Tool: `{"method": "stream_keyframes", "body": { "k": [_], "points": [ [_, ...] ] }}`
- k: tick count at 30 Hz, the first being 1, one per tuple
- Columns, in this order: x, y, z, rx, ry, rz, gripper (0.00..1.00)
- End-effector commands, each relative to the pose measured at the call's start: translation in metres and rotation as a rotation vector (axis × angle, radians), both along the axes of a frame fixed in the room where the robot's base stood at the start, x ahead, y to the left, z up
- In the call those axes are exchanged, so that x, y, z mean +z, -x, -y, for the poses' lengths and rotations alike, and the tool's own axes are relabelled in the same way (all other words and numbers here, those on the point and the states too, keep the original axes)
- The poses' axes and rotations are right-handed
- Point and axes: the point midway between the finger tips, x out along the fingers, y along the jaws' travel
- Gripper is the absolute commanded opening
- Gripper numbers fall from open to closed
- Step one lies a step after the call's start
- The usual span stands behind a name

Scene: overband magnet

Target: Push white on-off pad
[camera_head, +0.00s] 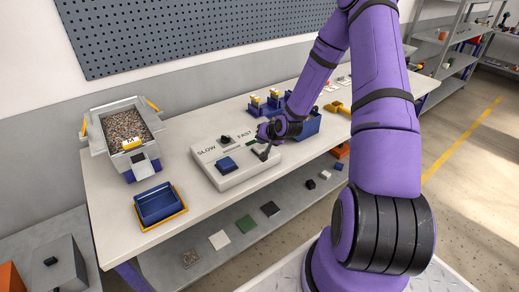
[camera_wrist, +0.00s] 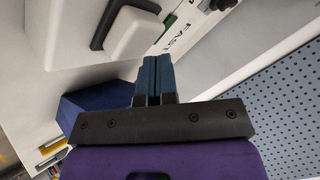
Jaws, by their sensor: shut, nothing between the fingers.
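The white pad (camera_wrist: 130,32) shows in the wrist view, with a black edge along its left side, on the pale control box. In the head view the box (camera_head: 205,160) stands on the table, lettered SLOW and FAST, and my gripper hides much of its right end. I cannot make out the white pad there. My gripper (camera_head: 264,150) is over that right end. In the wrist view its blue-grey fingertips (camera_wrist: 158,60) are together and empty, close beside the pad. I cannot tell whether they touch it.
A blue pad (camera_head: 226,164), a dark lever (camera_head: 225,141) and a green mark (camera_head: 252,144) are on the box. A blue tray (camera_head: 160,205) and a grey hopper of scrap (camera_head: 125,127) stand left. Blue bins (camera_head: 306,126) stand behind my gripper.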

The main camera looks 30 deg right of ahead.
Motion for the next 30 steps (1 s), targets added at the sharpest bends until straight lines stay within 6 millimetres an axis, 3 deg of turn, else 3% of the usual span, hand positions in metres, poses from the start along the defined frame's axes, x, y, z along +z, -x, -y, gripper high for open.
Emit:
{"method": "stream_keyframes", "body": {
  "k": [30],
  "points": [
    [-0.0077, 0.0, -0.0001, 0.0, -0.001, -0.001, 0.0]
  ]
}}
